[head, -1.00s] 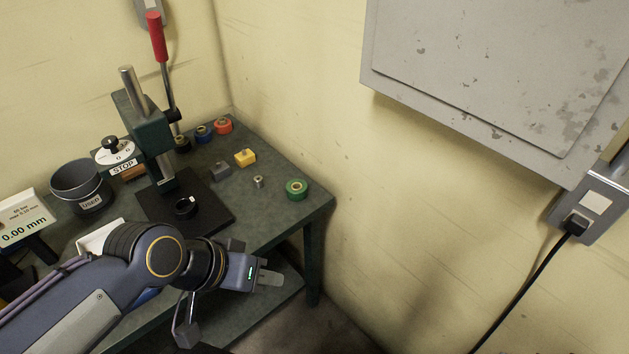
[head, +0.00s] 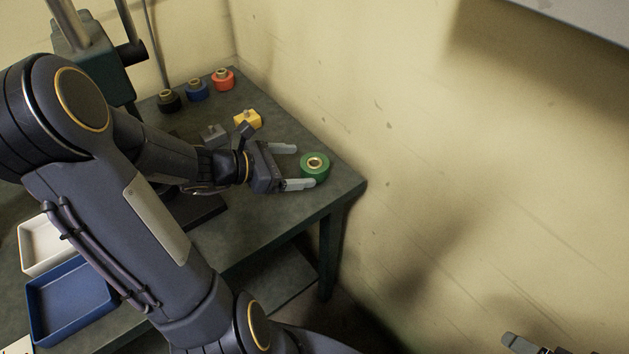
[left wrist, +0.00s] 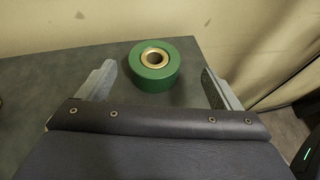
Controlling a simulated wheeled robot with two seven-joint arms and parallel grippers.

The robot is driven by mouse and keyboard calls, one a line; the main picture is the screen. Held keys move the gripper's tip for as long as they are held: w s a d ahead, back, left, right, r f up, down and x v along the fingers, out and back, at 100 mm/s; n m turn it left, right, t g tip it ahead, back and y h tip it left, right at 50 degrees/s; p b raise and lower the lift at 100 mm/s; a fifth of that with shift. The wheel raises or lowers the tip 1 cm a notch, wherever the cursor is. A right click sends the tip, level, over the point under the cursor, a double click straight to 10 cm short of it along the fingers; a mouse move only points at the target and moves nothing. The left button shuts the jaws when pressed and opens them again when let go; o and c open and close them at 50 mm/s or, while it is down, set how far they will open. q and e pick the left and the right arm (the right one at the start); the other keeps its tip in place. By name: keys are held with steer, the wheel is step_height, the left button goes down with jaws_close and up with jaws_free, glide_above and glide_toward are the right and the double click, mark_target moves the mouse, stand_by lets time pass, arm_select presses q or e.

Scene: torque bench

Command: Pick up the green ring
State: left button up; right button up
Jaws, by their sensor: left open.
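The green ring (head: 322,172), a short thick ring with a brass-coloured centre, lies flat on the bench near its right corner. It also shows in the left wrist view (left wrist: 154,79), ahead of my jaws. My left gripper (head: 298,166) is open, low over the bench, with its fingers pointing right at the ring. One fingertip overlaps the ring's near edge in the head view; I cannot tell whether it touches. In the left wrist view the ring sits between the two finger lines, slightly beyond the tips. Part of what seems my right gripper (head: 524,344) shows at the lower right edge.
A yellow block (head: 248,118) and a grey block (head: 213,133) stand just behind my left gripper. Red (head: 223,80), blue (head: 197,90) and black (head: 168,100) pieces stand farther back. The wall is close beyond the ring. A blue tray (head: 68,300) is at lower left.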

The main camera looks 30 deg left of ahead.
mark_target(310, 164)
arm_select(q)
steer(key=shift+w+a+f+n, duration=0.15)
steer(key=shift+w+f+n, duration=0.2)
steer(key=shift+f, duration=0.1)
steer(key=b+x, duration=0.1)
steer(key=x, duration=0.6)
steer(key=shift+r, duration=0.15)
steer(key=shift+c, duration=0.4)
steer(key=shift+r, duration=0.1)
steer(key=c, duration=1.5)
